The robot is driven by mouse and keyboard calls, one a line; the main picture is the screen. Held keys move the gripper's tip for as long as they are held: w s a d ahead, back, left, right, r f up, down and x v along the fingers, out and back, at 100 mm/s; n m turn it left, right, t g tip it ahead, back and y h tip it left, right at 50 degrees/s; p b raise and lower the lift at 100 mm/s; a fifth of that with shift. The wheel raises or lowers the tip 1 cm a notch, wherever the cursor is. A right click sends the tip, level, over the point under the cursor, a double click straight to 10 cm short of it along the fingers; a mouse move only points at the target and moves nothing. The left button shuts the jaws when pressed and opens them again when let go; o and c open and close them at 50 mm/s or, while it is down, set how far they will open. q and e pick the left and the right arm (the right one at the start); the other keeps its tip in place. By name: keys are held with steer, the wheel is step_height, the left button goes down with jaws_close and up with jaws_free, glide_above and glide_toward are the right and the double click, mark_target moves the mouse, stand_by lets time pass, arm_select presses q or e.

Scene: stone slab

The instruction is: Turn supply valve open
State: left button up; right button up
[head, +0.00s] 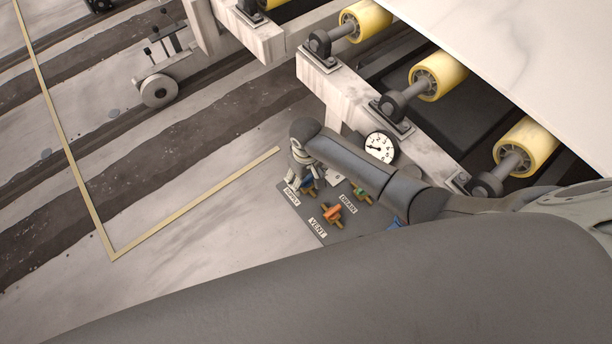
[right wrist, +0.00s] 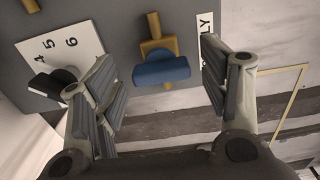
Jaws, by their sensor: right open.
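The supply valve's blue handle (right wrist: 162,70) lies crosswise to its brass body (right wrist: 157,46) in the right wrist view. The partly hidden SUPPLY label (right wrist: 208,50) is beside it. In the head view the same blue handle (head: 308,183) shows small near the panel's left corner. My right gripper (right wrist: 160,80) is open, its fingers on either side of the blue handle with visible gaps. In the head view the right gripper (head: 299,170) is over the supply end of the panel, partly covering it. My left gripper is not in view.
The panel (head: 318,229) also carries the orange VENT handle (head: 332,212), a green DRAIN handle (head: 361,193) and a gauge (head: 380,147). A numbered white plate (right wrist: 62,48) is near the left finger. The conveyor frame (head: 345,105) stands behind; floor left of the panel is clear.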

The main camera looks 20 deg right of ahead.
steer(key=c, duration=1)
steer(key=shift+a+r+m+p, duration=0.1)
steer(key=shift+r+m+p, duration=0.1)
steer(key=shift+m+p, duration=0.55)
steer(key=m+p, duration=0.3)
steer(key=shift+p, duration=0.35)
steer(key=shift+s+m+p, duration=0.1)
steer(key=shift+m+p, duration=0.55)
steer(key=shift+m, duration=0.2)
steer(key=m+p, duration=0.1)
steer(key=m, duration=0.1)
steer(key=shift+m, duration=0.4)
steer(key=m+p, duration=0.1)
steer(key=m, duration=0.1)
steer(key=shift+m+p, duration=0.35)
steer(key=shift+m, duration=0.05)
steer(key=m+p, duration=0.1)
steer(key=m, duration=0.2)
steer(key=shift+f, duration=0.1)
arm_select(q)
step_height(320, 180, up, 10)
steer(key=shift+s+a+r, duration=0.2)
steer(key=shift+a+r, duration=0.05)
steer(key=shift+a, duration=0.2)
arm_select(e)
steer(key=shift+m, duration=1.4)
steer(key=shift+f+m, duration=0.1)
steer(key=shift+m, duration=0.2)
